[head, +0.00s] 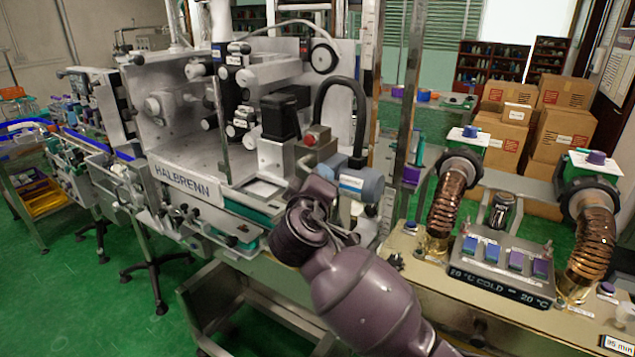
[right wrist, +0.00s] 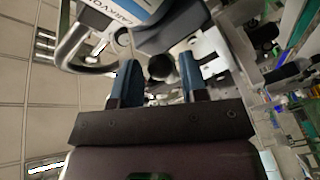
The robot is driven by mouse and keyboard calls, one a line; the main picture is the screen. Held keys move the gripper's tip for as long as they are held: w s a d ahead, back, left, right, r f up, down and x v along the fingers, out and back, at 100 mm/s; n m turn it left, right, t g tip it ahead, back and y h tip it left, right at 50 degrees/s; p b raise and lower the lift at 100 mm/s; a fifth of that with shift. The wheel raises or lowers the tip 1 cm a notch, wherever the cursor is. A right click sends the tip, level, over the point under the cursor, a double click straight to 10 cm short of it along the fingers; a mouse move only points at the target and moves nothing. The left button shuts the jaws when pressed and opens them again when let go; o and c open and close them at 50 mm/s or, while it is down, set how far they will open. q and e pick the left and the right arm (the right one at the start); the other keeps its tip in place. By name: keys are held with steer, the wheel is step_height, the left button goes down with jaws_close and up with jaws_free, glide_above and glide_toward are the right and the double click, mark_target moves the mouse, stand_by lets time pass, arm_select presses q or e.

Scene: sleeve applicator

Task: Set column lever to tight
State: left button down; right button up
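The labelled machine (head: 187,185) stands in the middle of the head view, with its vertical column, rollers and several dark knobs. I cannot tell for sure which part is the column lever. My right arm reaches up in front of the machine, and its wrist hides its own fingers in the head view. In the right wrist view my right gripper (right wrist: 158,82) is open, its two blue fingers apart. A dark round knob (right wrist: 161,68) shows in the gap between them, seemingly beyond the fingertips; contact cannot be seen. My left gripper is not in view.
A blue-grey cylindrical unit (head: 360,184) with a thick black hose (head: 345,88) is close beside my right wrist. Green floor (head: 130,310) is open at the left.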

steer(key=c, duration=0.6)
steer(key=f+m+b, duration=0.1)
steer(key=b, duration=0.3)
steer(key=shift+a+f+m+t, duration=0.1)
steer(key=shift+a+m+t, duration=0.05)
steer(key=shift+m+t, duration=0.15)
steer(key=shift+w+f+m+b, duration=0.15)
steer(key=shift+m+b, duration=0.45)
steer(key=shift+b, duration=0.5)
steer(key=shift+c, duration=0.2)
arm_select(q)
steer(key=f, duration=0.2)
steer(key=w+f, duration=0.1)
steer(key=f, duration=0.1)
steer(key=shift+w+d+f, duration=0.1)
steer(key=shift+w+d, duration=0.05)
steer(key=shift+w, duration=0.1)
arm_select(e)
steer(key=o, duration=0.9)
